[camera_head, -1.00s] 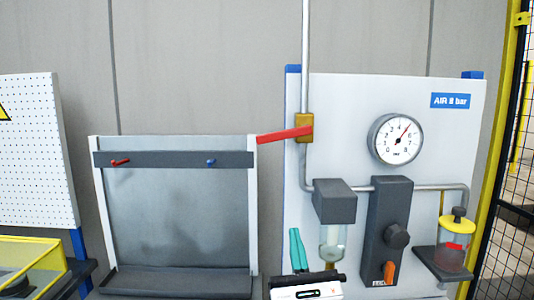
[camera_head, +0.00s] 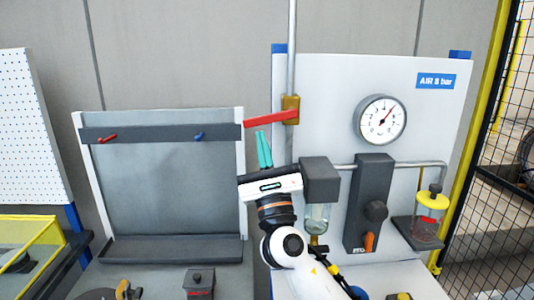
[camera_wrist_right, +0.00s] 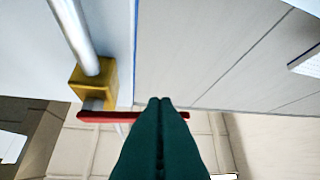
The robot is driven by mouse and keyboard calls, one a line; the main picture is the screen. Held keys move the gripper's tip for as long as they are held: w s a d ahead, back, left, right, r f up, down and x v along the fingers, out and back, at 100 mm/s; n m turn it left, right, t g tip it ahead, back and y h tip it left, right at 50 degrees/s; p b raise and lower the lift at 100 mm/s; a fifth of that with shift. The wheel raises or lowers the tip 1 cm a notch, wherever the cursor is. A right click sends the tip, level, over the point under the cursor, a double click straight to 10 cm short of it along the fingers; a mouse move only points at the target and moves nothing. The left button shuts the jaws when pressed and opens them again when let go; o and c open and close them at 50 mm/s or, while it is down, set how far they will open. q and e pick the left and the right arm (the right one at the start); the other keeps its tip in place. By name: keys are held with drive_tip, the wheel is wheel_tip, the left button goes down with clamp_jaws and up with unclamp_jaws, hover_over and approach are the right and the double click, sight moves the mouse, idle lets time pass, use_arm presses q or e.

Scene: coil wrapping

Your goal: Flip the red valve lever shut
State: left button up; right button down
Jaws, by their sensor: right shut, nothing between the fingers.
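The red valve lever (camera_head: 268,119) sticks out to the left, roughly level, from the brass valve body (camera_head: 291,109) on the vertical pipe. My right gripper (camera_head: 263,134) is shut and empty, its green fingers pointing up just below the lever in the head view. In the right wrist view the shut fingers (camera_wrist_right: 161,101) overlap the lever (camera_wrist_right: 100,115), hiding its middle; the valve body (camera_wrist_right: 95,80) is to their left. I cannot tell whether the fingers touch the lever. My left gripper is not in view.
A pressure gauge (camera_head: 380,119) and a dark regulator block (camera_head: 369,200) are on the white panel (camera_head: 340,80). A filter housing (camera_head: 321,180) stands close right of my right gripper. A grey board (camera_head: 165,185) with a tray is at left. A yellow-capped jar (camera_head: 428,220) is at far right.

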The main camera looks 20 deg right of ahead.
drive_tip(key=shift+w+a+r+y, duration=0.1)
drive_tip(key=shift+r+y, duration=0.15)
drive_tip(key=shift+y, duration=0.05)
drive_tip(key=m+h, duration=0.2)
drive_tip(key=r+m+h+b, duration=0.1)
drive_tip(key=m+h, duration=0.1)
drive_tip(key=a+m+h+b, duration=0.1)
drive_tip(key=m+h, duration=0.1)
drive_tip(key=shift+w+r+g, duration=0.1)
drive_tip(key=shift+r+g, duration=0.1)
drive_tip(key=shift+g, duration=0.2)
drive_tip(key=shift+r+h, duration=0.1)
drive_tip(key=shift+h, duration=0.2)
